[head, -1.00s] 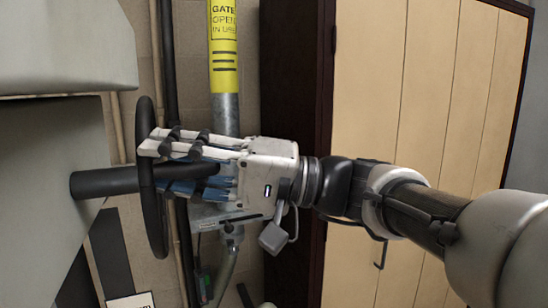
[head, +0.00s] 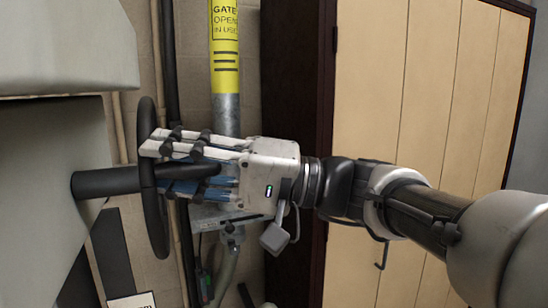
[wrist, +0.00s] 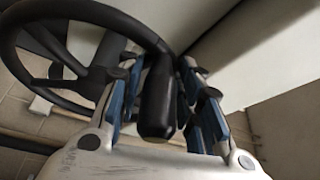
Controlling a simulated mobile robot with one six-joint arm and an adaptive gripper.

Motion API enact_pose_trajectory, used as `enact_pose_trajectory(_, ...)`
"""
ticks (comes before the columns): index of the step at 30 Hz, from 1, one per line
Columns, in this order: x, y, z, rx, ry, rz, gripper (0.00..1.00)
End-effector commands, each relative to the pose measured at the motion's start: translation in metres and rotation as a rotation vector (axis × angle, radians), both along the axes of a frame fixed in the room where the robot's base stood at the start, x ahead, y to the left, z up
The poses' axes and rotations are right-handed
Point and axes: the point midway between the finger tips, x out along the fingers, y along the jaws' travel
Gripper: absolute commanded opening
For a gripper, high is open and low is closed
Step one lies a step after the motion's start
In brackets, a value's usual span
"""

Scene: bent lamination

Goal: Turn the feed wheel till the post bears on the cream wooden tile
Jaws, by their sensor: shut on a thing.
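The feed wheel (head: 156,236) is black and shows nearly edge-on at the left of the head view, on a dark shaft (head: 105,182) from a grey machine body. In the wrist view the wheel's rim (wrist: 108,16) and spokes fill the upper left. A black handle (wrist: 157,105) on the wheel lies between my fingers; its end also shows in the head view (head: 207,169). My gripper (head: 160,167) is shut on this handle, fingers pointing left across the rim. I cannot make out the post or the cream wooden tile in either view.
The grey machine body (head: 45,150) stands close left of the wheel. A pole with a yellow label (head: 224,45) and dark pipes run behind my gripper. A tall dark-framed cabinet with cream panels (head: 400,90) stands behind my arm.

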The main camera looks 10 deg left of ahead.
Motion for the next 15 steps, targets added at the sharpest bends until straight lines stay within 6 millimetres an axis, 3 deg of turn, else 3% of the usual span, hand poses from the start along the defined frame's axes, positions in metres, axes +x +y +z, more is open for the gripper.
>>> enact_pose_trajectory(1,-0.0066,0.0034,-0.0096,-0.024,0.013,0.026,0.0)
enact_pose_trajectory(4,-0.0066,0.0034,-0.0096,-0.024,0.013,0.026,0.0)
enact_pose_trajectory(5,-0.0066,0.0034,-0.0096,-0.024,0.013,0.026,0.35)
enact_pose_trajectory(8,-0.0066,0.0033,-0.0094,-0.023,0.012,0.026,0.41)
enact_pose_trajectory(15,-0.0071,0.0033,-0.0081,-0.021,0.008,0.026,0.41)
